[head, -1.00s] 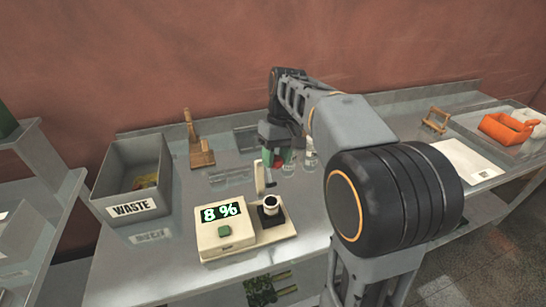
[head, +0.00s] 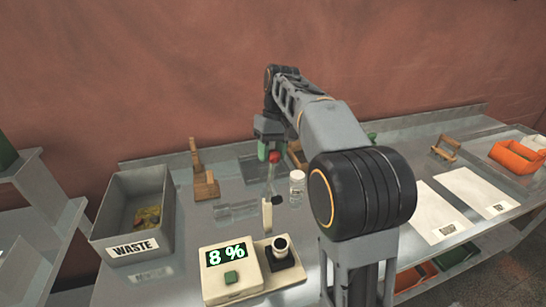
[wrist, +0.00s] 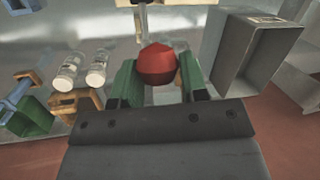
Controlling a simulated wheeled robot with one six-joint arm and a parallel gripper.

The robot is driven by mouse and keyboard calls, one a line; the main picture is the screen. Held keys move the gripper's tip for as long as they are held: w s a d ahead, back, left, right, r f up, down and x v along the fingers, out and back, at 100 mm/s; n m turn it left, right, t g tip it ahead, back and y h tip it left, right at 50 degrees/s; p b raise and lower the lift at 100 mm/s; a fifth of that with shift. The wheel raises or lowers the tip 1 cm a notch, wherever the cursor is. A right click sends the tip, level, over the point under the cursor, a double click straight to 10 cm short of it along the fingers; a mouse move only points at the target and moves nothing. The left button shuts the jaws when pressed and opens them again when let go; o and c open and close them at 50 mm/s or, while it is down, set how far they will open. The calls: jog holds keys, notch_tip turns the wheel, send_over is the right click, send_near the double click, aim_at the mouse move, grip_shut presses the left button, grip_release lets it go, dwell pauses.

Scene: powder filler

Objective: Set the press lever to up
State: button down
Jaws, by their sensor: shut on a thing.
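The press lever is a thin pale rod with a red knob (head: 274,157) on its end. It rises steeply, near upright, from the cream press post (head: 267,213) behind the 8 % display unit (head: 230,275). My gripper (head: 271,152) has green fingers and is shut on the red knob, above the post. In the wrist view the knob (wrist: 157,64) sits between the two green fingers (wrist: 160,75). The fingers partly hide the knob in the head view.
A grey WASTE bin (head: 134,247) stands at the left. Wooden stands (head: 205,186) are behind the press. A capped vial (head: 297,186) stands right of the lever; two vials (wrist: 68,72) show in the wrist view. White sheets (head: 440,210) and an orange tray (head: 518,158) lie at the right.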

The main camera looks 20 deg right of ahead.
jog(key=shift+w+d+f, duration=0.1)
jog(key=shift+w+f, duration=0.05)
jog(key=shift+f, duration=0.05)
jog(key=c, duration=1.1)
grip_release()
jog(key=o, duration=0.3)
jog(key=shift+w+d, duration=0.2)
jog(key=shift+o, duration=0.6)
jog(key=shift+s+a+r, duration=0.1)
jog(key=shift+a, duration=0.05)
jog(key=v, duration=0.7)
jog(key=shift+r, duration=0.2)
